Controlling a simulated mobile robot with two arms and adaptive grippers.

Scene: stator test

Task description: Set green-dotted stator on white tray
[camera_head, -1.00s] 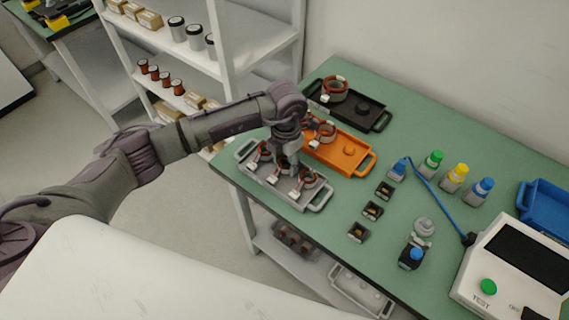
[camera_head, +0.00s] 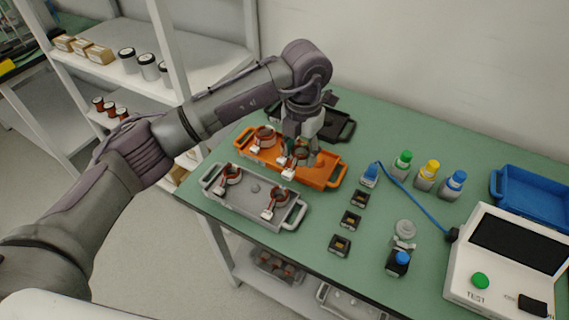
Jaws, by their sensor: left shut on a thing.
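My left gripper (camera_head: 299,140) is shut on a copper-red stator (camera_head: 299,155) with a white connector, at the right part of the orange tray (camera_head: 327,179). I cannot tell whether the held stator touches that tray. Another stator (camera_head: 264,137) sits at the left of the orange tray. The pale grey-white tray (camera_head: 252,210) in front holds one stator (camera_head: 230,175) at its left and one (camera_head: 275,203) at its right, with a bare peg between them. No green dot can be made out on any stator. My right gripper is out of view.
A black tray (camera_head: 338,126) stands behind, partly hidden by my arm. Small dark blocks (camera_head: 351,220), capped bottles (camera_head: 428,173), a blue bin (camera_head: 530,196) and a tester (camera_head: 505,268) stand to the right. A white shelf (camera_head: 210,70) rises at left.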

